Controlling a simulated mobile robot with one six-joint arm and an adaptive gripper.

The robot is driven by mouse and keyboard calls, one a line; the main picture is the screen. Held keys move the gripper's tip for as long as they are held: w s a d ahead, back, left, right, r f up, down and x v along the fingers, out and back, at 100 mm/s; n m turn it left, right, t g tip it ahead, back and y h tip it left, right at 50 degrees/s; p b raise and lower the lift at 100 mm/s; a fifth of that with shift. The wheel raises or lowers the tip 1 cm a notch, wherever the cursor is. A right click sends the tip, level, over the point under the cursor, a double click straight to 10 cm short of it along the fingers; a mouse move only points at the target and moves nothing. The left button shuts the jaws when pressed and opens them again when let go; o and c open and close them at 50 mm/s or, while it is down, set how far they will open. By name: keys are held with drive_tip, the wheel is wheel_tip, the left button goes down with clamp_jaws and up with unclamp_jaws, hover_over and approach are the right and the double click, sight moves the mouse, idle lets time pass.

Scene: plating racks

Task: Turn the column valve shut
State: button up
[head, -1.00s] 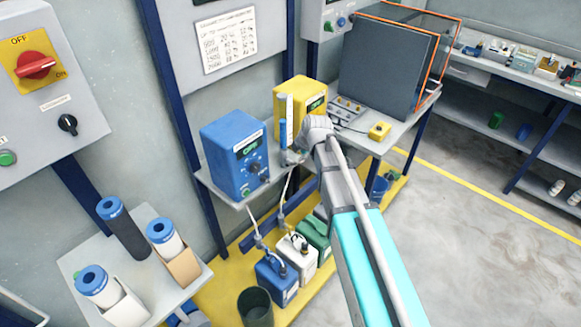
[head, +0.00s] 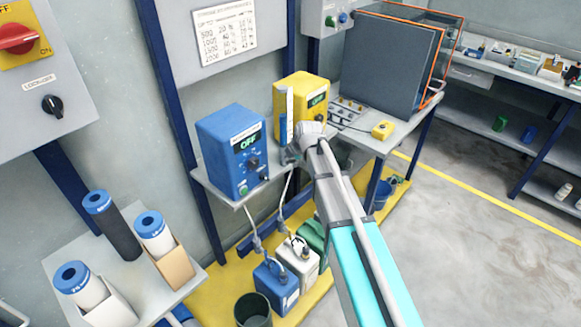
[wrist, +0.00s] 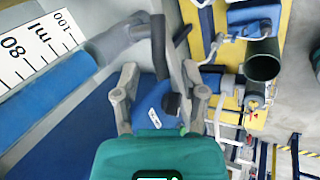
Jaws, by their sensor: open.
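The calibration column (head: 287,115), with blue liquid, stands between the blue and yellow pump boxes in the head view. In the wrist view the column (wrist: 45,95) lies slantwise at the left with a ml scale, ending in a grey fitting (wrist: 112,42). A dark lever (wrist: 158,45), apparently the valve handle, runs down from the top middle toward the space between my fingers. My gripper (wrist: 160,85) is open, its fingers on either side of the lever's lower part; contact cannot be told. In the head view my gripper (head: 290,156) is at the column's foot, mostly hidden by my wrist.
The blue pump box (head: 232,150) reads OFF; the yellow one (head: 302,98) stands behind. Blue and white canisters (head: 276,287) and a dark bin (head: 253,310) stand below on the yellow floor. A side shelf (head: 130,270) holds filter cartridges. Open floor lies right.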

sight(291, 161)
drive_tip(key=shift+b+x, duration=1.25)
drive_tip(key=shift+x, duration=0.55)
clamp_jaws()
